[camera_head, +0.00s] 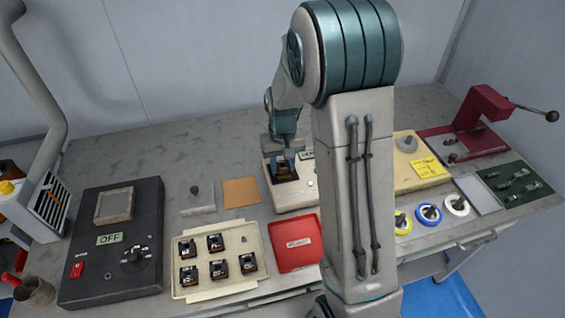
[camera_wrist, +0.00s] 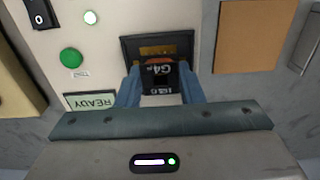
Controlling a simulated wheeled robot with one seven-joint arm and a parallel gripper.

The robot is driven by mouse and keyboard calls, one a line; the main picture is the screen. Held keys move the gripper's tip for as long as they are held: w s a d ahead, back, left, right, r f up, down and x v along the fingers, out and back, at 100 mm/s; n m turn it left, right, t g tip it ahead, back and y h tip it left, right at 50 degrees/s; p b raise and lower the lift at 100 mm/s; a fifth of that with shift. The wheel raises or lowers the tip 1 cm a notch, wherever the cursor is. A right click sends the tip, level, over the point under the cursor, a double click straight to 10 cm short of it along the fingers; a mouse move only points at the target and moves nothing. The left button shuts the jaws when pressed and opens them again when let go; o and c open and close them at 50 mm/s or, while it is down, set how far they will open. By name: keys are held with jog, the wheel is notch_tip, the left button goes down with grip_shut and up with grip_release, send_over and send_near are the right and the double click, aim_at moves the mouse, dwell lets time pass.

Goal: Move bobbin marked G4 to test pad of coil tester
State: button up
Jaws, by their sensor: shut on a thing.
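My gripper (camera_wrist: 161,90) is shut on the bobbin marked G4 (camera_wrist: 160,70), which has a dark body with white lettering and an orange patch. The bobbin is at the dark square test pad (camera_wrist: 128,47) of the coil tester (camera_wrist: 90,25). I cannot tell whether it touches the pad. The tester has a green button and a READY display (camera_wrist: 90,101). In the head view my gripper (camera_head: 284,165) points down over the pad, and my arm hides the right part of the tester (camera_head: 295,198).
A cream tray (camera_head: 218,293) holds several dark bobbins left of a red tray (camera_head: 293,243). A black unit (camera_head: 85,283) with an OFF display stands at left. An orange-brown pad (camera_head: 240,192) lies left of the tester. Wire spools (camera_head: 428,214) and a red press (camera_head: 480,110) are at right.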

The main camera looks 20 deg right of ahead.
jog(key=o, duration=1)
jog(key=shift+r, duration=0.1)
notch_tip(320, 180, up, 11)
jog(key=shift+s+r+t, duration=0.5)
jog(key=shift+s+r, duration=0.1)
jog(key=shift+s, duration=2.85)
jog(key=shift+s+r+t, duration=0.5)
jog(key=shift+s+r, duration=0.1)
jog(key=shift+s, duration=2.9)
jog(key=shift+s+r+t, duration=0.5)
jog(key=shift+s+r, duration=0.1)
jog(key=shift+s, duration=2.85)
